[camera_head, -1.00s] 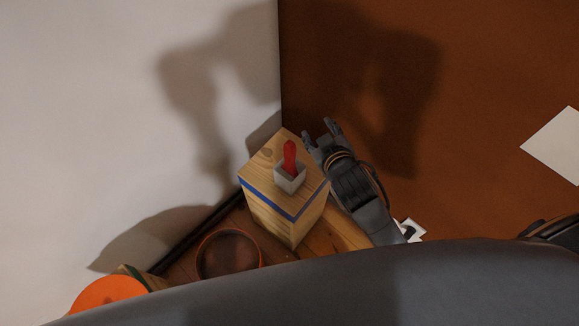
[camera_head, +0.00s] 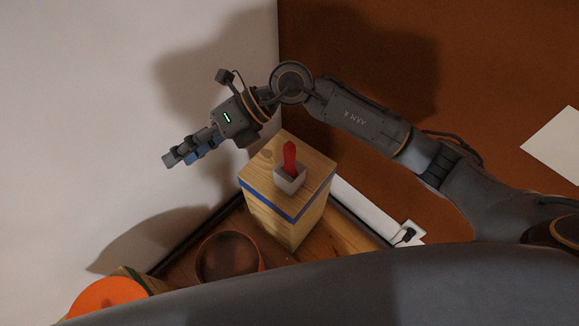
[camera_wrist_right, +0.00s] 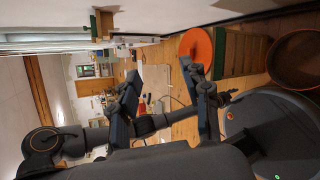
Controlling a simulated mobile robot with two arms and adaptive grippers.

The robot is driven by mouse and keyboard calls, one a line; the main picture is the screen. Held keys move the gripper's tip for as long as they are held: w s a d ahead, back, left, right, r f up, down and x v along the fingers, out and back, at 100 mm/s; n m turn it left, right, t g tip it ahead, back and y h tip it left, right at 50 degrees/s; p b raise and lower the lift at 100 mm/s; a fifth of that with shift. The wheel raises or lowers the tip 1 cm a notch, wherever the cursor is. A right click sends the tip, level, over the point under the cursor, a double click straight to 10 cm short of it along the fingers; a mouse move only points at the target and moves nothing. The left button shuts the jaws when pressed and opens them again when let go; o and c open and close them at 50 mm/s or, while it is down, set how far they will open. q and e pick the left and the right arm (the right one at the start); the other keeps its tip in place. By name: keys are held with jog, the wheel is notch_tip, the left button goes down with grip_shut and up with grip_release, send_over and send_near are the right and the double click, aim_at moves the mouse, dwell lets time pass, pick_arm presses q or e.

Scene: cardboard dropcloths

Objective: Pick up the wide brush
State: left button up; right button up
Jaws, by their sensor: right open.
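A red handle (camera_head: 290,155) stands upright in a small pale square cup (camera_head: 290,178) on top of a tall wooden block (camera_head: 265,165) with a blue band. It may be the wide brush; any bristles are hidden in the cup. My right gripper (camera_head: 182,158) is open and empty, left of the block and apart from it, its arm passing behind the block. In the right wrist view its two fingers (camera_wrist_right: 163,75) are spread with nothing held. A dark arm, seemingly my left, crosses behind them, its gripper (camera_wrist_right: 226,98) too small to read.
A brown bowl (camera_head: 228,256) stands in front of the block. An orange disc (camera_head: 108,298) lies at the lower left. White wall (camera_head: 90,100) and brown wall (camera_head: 480,80) meet behind the block. A white power strip (camera_head: 365,210) runs along the right.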

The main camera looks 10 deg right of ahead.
jog(key=w+d+f+h, duration=0.4)
jog(key=d+f+h, duration=0.3)
jog(key=d, duration=0.1)
jog(key=t+h, duration=0.2)
jog(key=h, duration=0.4)
send_over(289, 144)
jog(key=f, duration=0.8)
jog(key=shift+s+f+p, duration=0.15)
jog(key=shift+s+p, duration=0.1)
jog(key=shift+p, duration=0.05)
jog(key=shift+w+f+p, duration=0.15)
jog(key=shift+f+p, duration=0.05)
jog(key=shift+f, duration=1.25)
jog(key=shift+w+f+p, duration=0.1)
jog(key=shift+f+p, duration=0.1)
jog(key=shift+f, duration=1.25)
grip_shut()
